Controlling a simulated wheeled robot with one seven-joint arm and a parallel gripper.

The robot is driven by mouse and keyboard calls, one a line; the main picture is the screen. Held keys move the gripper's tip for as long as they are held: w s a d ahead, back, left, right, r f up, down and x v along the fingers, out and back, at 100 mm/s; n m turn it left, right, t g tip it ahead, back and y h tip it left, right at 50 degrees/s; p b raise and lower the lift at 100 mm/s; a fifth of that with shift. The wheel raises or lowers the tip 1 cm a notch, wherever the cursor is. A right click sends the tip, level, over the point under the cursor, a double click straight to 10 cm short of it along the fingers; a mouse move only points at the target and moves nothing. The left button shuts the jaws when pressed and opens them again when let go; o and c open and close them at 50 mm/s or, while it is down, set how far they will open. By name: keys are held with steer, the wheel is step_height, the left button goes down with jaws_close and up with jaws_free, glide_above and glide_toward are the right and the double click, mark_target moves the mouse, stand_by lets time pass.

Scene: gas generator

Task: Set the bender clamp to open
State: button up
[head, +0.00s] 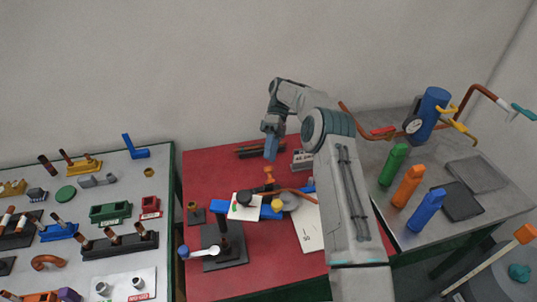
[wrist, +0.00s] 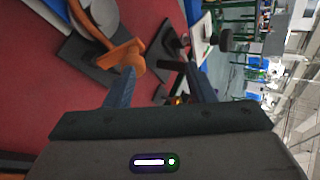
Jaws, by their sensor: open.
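A blue bender (head: 268,211) lies on the red table top, with a copper-coloured tube across it. A small orange clamp piece (head: 268,175) stands up at its back; I take this as the bender clamp. In the wrist view an orange part (wrist: 122,55) shows close to the left fingertip; whether they touch I cannot tell. My gripper (head: 271,154) points down above and behind the bender in the head view. In the wrist view my gripper (wrist: 160,68) has its two blue fingers apart, with nothing held between them.
A black stand (head: 226,252) with a white wrench-like tool is at the front of the red table (head: 206,168). Green (head: 393,165), orange (head: 408,186) and blue (head: 426,210) bottles stand on the right table. A left table (head: 75,275) holds many small parts.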

steer(key=s+d+r, duration=0.3)
steer(key=d+r, duration=0.3)
steer(key=d, duration=0.4)
steer(key=shift+s+d, duration=0.25)
steer(key=shift+s, duration=0.05)
